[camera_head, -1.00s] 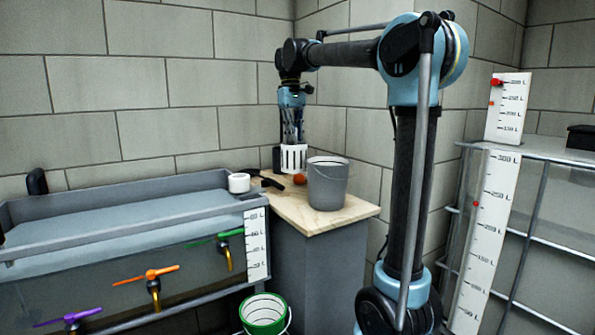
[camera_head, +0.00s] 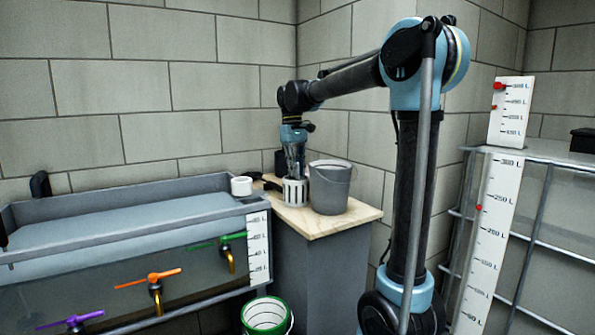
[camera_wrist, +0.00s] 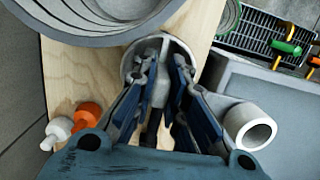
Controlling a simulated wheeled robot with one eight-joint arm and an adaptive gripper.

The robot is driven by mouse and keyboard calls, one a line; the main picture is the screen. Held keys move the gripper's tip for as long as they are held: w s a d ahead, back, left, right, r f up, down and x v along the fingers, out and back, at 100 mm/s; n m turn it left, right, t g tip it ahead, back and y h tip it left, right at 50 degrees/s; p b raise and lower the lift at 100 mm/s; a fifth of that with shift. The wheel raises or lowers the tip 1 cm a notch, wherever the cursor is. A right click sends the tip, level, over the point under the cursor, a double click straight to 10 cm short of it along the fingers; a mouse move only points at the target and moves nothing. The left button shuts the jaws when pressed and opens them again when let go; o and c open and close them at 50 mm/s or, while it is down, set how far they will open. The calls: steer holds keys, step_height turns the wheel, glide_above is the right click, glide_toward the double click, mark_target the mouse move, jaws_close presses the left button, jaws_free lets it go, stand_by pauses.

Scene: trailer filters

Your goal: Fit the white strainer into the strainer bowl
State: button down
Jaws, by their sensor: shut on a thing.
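My gripper (camera_head: 294,172) points down and is shut on the white strainer (camera_head: 295,192), a slotted cylinder. The strainer is upright at or just above the wooden top, close to the left of the grey bucket; I cannot tell whether it touches the top. In the wrist view, the strainer's pale round rim (camera_wrist: 133,62) shows between the fingers (camera_wrist: 163,90). A short white hollow cylinder (camera_head: 241,186) sits at the trough's right corner, left of the gripper; it also shows in the wrist view (camera_wrist: 240,118). I cannot tell whether it is the strainer bowl.
The grey bucket (camera_head: 330,190) stands on the wooden top (camera_head: 315,222). An orange fitting (camera_wrist: 90,113) and a white fitting (camera_wrist: 57,130) lie near the gripper. A water trough (camera_head: 130,223) with coloured taps is at left. A green-rimmed bucket (camera_head: 266,316) is below.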

steer(key=c, duration=1.6)
jaws_free()
steer(key=shift+f, duration=0.1)
